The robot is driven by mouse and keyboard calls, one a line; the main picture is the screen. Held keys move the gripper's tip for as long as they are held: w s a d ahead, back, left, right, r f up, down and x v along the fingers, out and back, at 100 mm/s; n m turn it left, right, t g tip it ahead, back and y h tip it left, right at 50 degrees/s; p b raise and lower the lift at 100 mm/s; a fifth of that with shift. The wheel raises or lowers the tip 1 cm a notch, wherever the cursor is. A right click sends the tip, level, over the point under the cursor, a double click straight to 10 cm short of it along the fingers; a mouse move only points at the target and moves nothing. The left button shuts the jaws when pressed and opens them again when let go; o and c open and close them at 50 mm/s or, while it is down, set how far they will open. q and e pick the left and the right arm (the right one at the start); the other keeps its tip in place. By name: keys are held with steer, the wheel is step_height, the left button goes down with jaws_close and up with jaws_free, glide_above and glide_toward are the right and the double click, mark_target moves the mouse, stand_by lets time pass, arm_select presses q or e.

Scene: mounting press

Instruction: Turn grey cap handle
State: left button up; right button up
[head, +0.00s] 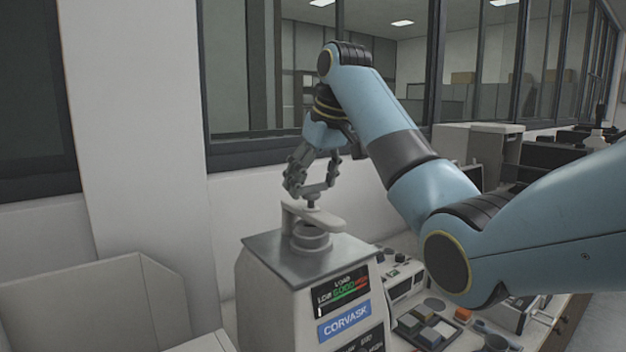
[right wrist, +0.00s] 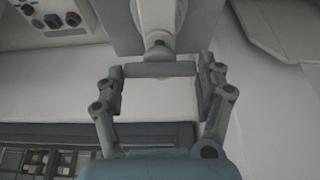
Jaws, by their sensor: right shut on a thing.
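The grey cap handle (head: 318,216) is a flat bar with a small upright knob, on top of the round grey cap (head: 311,238) of the mounting press (head: 300,293). My right gripper (head: 314,190) is above the bar, its fingers pointing down and shut on the knob. The exact contact is small and partly hidden by the fingers. My left gripper is not in view.
The press front has a load gauge (head: 342,291) and a blue CORVASK label (head: 345,322). A light open bin (head: 80,300) stands at the left. A tray of small blocks (head: 428,325) and a control box (head: 404,283) are at the right. A wall and window stand behind.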

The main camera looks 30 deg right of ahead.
steer(key=shift+c, duration=0.7)
